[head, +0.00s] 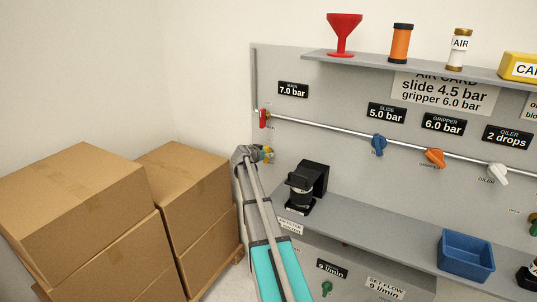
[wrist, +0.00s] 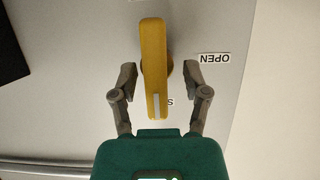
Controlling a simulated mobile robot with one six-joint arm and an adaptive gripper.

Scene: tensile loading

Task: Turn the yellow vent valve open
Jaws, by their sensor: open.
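The yellow vent valve handle (wrist: 153,50) stands out from the grey panel in the wrist view. It is a long bar, upright in the picture, with a white mark at its lower end. My gripper (wrist: 160,70) is open, with one finger on each side of the handle and gaps visible on both sides. An upside-down OPEN label (wrist: 214,58) is on the right; another label, mostly hidden by the handle, shows an S. In the head view my gripper (head: 258,154) is at the panel's left part, with a small patch of yellow beside it.
The panel carries a red valve (head: 263,118), a blue knob (head: 378,144), an orange knob (head: 434,157) and a white knob (head: 497,173). A black device (head: 306,185) and a blue bin (head: 466,256) stand on the lower shelf. Cardboard boxes (head: 75,200) are stacked left of my arm.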

